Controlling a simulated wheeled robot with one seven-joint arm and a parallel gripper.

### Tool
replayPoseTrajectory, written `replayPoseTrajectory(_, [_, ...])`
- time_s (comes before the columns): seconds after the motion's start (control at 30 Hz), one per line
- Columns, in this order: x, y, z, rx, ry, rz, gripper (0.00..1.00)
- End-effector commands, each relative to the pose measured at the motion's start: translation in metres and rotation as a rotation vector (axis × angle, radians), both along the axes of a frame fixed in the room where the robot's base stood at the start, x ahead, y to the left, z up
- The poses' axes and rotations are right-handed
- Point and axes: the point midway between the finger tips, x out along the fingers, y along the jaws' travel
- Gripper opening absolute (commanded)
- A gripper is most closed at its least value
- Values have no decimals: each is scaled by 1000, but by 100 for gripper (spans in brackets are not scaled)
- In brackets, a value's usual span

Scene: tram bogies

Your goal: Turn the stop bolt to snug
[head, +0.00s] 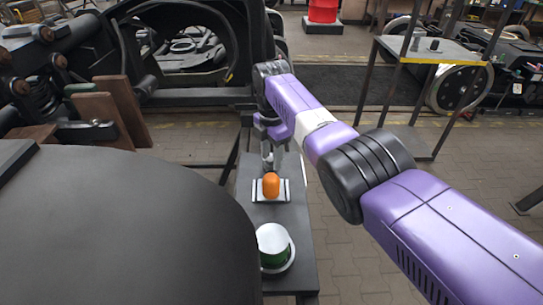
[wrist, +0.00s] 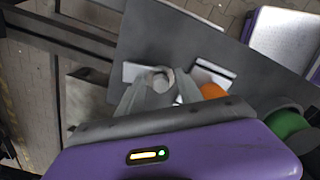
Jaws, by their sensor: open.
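A small round grey head (wrist: 161,79), apparently the stop bolt, shows between the fingertips in the wrist view. My gripper (wrist: 155,84) is open, with one finger on each side of that head; I cannot tell whether either finger touches it. In the head view my gripper (head: 271,156) points down over the narrow dark bench (head: 279,218), just behind an orange rounded thing (head: 271,186). The orange thing stands at a pale metal fixture (head: 257,197). In the wrist view the orange thing (wrist: 213,91) is close to the right finger. The bolt's shank is hidden.
A green cylinder with a white top (head: 273,241) stands on a white dish at the bench's near end. A large dark rounded body (head: 130,230) borders the bench on the left. Brown blocks (head: 110,108) lean behind it. The paved floor right of the bench is clear.

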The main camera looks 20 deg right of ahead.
Motion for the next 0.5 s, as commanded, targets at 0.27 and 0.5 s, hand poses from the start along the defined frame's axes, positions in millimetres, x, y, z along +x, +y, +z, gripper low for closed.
replayPoseTrajectory(0.27, [0, 0, 0, 0, 0, 1, 19])
replayPoseTrajectory(0.5, [0, 0, 0, 0, 0, 0, 0])
